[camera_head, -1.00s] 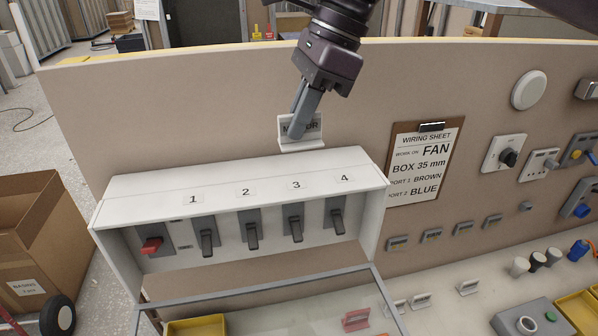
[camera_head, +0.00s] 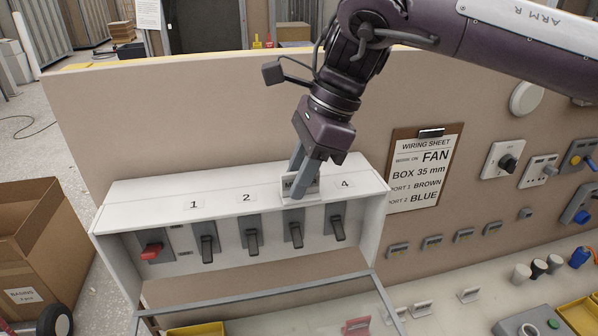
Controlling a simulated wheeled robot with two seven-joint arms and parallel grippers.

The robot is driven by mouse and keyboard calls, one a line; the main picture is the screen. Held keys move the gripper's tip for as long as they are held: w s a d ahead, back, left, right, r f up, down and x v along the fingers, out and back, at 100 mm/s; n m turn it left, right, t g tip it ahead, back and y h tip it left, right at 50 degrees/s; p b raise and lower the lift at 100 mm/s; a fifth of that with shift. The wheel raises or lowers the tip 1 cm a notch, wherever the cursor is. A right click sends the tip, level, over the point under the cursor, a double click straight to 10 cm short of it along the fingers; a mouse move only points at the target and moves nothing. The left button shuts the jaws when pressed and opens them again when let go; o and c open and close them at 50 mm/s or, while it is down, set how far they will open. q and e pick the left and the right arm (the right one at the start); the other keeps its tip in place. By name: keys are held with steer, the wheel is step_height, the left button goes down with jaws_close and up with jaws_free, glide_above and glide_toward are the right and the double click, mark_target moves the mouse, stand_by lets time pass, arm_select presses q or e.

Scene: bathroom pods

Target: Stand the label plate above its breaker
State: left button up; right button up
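The label plate (camera_head: 287,187) is a small white plate with a foot and dark lettering, mostly covered by my fingers. It is upright at the top front of the white breaker box (camera_head: 140,194), above the third breaker (camera_head: 294,233), and it hides the number 3. I cannot tell whether its foot touches the box. My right gripper (camera_head: 300,180) reaches down from above and is shut on the plate. The numbers 1, 2 and 4 show over the other breakers. My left gripper is not in view.
A red switch (camera_head: 151,251) is at the box's left end. The box's clear cover (camera_head: 270,301) hangs open in front. A wiring sheet (camera_head: 422,168) on a clipboard is right of the box. Small plates (camera_head: 420,309) lie on the bench. A cardboard box (camera_head: 40,240) stands at left.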

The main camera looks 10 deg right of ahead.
steer(key=shift+d+r, duration=0.2)
steer(key=shift+r, duration=0.2)
steer(key=p+v, duration=0.1)
steer(key=v, duration=1)
steer(key=shift+p, duration=0.4)
